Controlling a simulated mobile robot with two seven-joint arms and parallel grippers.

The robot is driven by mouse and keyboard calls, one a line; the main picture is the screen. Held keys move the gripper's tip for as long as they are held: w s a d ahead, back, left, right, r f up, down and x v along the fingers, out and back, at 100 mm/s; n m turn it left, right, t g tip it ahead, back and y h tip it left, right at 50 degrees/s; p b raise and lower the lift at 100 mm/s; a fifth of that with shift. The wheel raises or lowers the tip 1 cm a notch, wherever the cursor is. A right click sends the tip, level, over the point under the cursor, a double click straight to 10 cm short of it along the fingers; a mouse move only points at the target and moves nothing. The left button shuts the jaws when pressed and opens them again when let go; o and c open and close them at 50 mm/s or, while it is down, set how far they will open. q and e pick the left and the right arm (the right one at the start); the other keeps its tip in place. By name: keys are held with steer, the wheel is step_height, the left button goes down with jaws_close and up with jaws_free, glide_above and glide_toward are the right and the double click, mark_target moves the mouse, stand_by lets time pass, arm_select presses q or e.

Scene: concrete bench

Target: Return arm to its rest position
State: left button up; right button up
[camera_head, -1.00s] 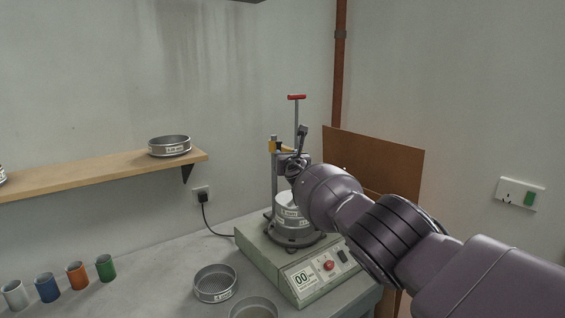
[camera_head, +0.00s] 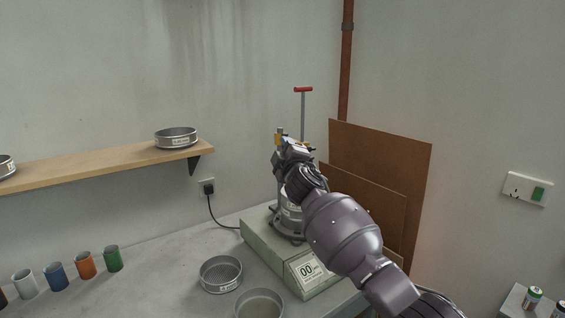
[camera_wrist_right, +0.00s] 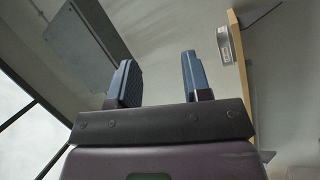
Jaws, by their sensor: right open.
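My right arm comes in from the lower right in the head view. Its gripper (camera_head: 292,146) is near the top of the sieve shaker (camera_head: 262,247), in front of the shaker's posts, and hides part of them. In the right wrist view the two blue fingers (camera_wrist_right: 158,82) stand apart with nothing between them, so the right gripper is open and empty. Behind the fingers I see wall and ceiling. The sieve stack (camera_head: 289,218) on the shaker is partly hidden by my arm. My left gripper is in neither view.
Two loose sieves, one (camera_head: 221,273) beside the shaker and one (camera_head: 259,303) nearer, lie on the bench (camera_head: 165,275). Coloured cups (camera_head: 85,265) line the left. A shelf (camera_head: 100,169) holds a sieve (camera_head: 177,138). Brown boards (camera_head: 385,150) lean behind the shaker. Small cans (camera_head: 532,297) stand far right.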

steer(key=s+d+f+m+g+h, duration=0.1)
steer(key=s+d+f+m, duration=0.55)
steer(key=s+f, duration=0.35)
steer(key=s+d+f+m+g+h, duration=0.1)
steer(key=s+d+f+m, duration=0.4)
steer(key=s+d+f, duration=0.6)
steer(key=s+d+f+m+g+h, duration=0.1)
steer(key=s+d+f+g, duration=0.1)
steer(key=s+f, duration=0.6)
steer(key=s+d+f+m+g+h, duration=0.1)
steer(key=s+d+f, duration=0.3)
steer(key=s+f, duration=0.4)
steer(key=s+d+f+m+g+h, duration=0.1)
steer(key=s+d+f+m+g, duration=0.1)
steer(key=s+f, duration=0.6)
steer(key=s+d+g, duration=0.1)
steer(key=s, duration=0.5)
steer(key=shift+d+f+h+b, duration=0.25)
steer(key=shift+d+h+b, duration=0.1)
steer(key=shift+d+h, duration=0.05)
